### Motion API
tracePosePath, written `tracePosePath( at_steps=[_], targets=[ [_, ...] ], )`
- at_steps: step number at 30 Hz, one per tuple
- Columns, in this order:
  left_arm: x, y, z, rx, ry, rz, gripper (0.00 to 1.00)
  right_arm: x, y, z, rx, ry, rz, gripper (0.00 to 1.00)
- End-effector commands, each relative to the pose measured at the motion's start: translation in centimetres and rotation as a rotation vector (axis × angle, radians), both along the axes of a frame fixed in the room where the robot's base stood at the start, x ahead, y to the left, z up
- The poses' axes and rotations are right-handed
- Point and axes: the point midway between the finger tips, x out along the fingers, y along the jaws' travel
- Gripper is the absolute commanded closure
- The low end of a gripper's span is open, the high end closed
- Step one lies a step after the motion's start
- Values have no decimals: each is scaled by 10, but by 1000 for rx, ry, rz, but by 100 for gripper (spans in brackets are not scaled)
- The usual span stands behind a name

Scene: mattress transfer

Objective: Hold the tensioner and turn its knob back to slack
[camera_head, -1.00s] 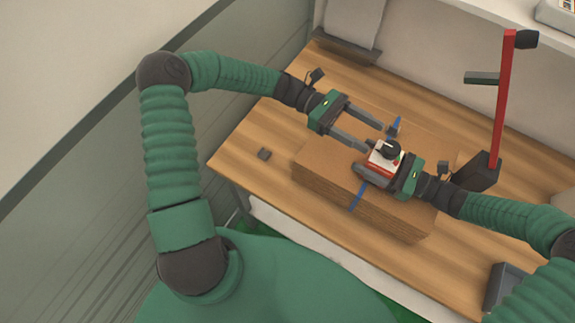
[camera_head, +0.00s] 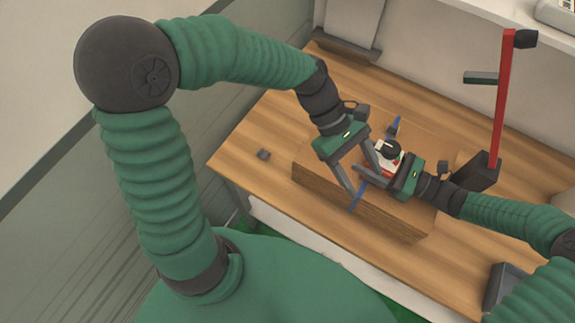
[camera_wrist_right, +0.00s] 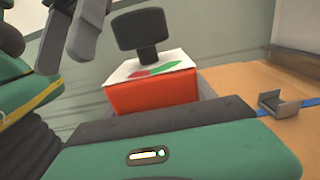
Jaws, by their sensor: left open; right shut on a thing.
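The tensioner (camera_head: 383,161) is a small red box with a white top bearing red and green marks. It sits on a cardboard stack (camera_head: 318,178) with a blue strap (camera_head: 395,125) across it. Its black knob (camera_head: 389,149) stands upright on top, clear in the right wrist view (camera_wrist_right: 142,32). My right gripper (camera_head: 372,170) is shut on the tensioner from the right. My left gripper (camera_head: 367,184) is open and empty, just left of the tensioner, its fingers pointing down. Its fingers also show left of the knob in the right wrist view (camera_wrist_right: 82,35), apart from it.
A red post (camera_head: 502,100) with a dark base stands right of the stack. A grey tray (camera_head: 507,284) is at the lower right. The table's left part is mostly clear.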

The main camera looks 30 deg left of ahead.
Motion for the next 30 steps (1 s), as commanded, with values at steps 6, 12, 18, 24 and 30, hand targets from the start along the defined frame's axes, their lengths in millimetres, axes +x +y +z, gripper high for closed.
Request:
tracePosePath(
  at_steps=[6,12,18,24,30],
  targets=[
    [-14,29,-40,176,-149,-144,39,0,0,2,3,-1,1,100],
    [-22,67,-69,338,-309,-335,39,0,0,2,3,-1,1,100],
    [-28,111,-87,502,-496,-600,39,0,0,2,3,-1,1,100],
    [-31,150,-91,643,-696,-927,39,0,0,2,3,-1,1,100],
    [-31,165,-89,695,-792,-1096,39,0,0,1,3,-1,0,100]
  ],
)
